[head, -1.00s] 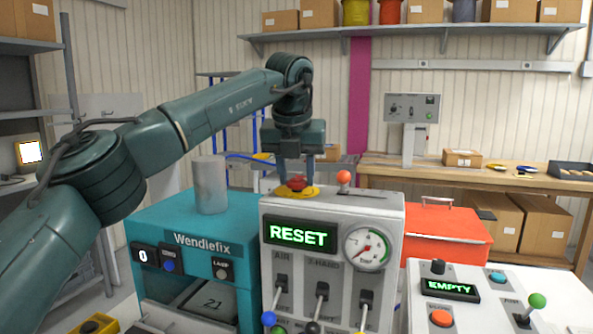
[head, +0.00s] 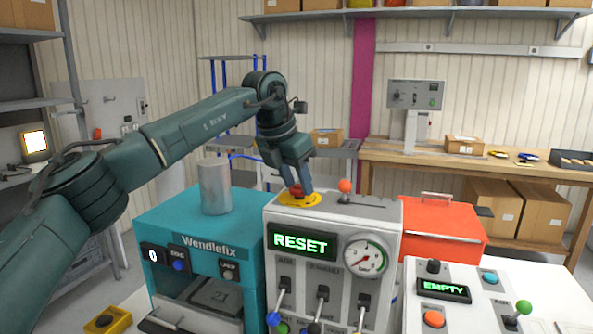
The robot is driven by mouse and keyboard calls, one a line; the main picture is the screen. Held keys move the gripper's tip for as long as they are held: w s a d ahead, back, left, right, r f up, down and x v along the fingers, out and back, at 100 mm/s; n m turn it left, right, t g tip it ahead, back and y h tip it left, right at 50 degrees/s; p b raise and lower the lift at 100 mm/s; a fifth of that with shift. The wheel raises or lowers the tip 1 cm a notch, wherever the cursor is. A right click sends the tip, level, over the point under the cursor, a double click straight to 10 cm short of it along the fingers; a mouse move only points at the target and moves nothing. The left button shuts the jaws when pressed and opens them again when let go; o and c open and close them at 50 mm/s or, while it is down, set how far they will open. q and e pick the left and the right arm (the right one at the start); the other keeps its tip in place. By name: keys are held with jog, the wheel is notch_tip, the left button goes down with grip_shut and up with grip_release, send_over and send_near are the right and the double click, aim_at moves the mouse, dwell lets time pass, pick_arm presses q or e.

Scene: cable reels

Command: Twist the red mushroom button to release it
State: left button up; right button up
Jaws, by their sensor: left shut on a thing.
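The red mushroom button (head: 296,190) sits on a yellow disc (head: 300,200) on top of the white control box (head: 388,213), at its back left. My left gripper (head: 297,187) comes down on it from above, tilted, and its fingers are shut on the button, partly hiding it. The box's front display reads RESET (head: 303,243) in green. My right gripper does not show.
An orange-knobbed lever (head: 345,186) stands close to the right of the button. A teal Wendlefix machine (head: 190,243) with a grey cylinder (head: 214,187) is on the left. A red toolbox (head: 440,230) and a panel reading EMPTY (head: 443,289) are on the right.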

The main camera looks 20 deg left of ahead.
pick_arm(q)
jog(key=shift+f, duration=0.25)
jog(key=o, duration=1)
jog(key=shift+r, duration=0.1)
jog(key=v, duration=1.3)
jog(key=shift+b, duration=0.4)
jog(key=shift+r, duration=0.1)
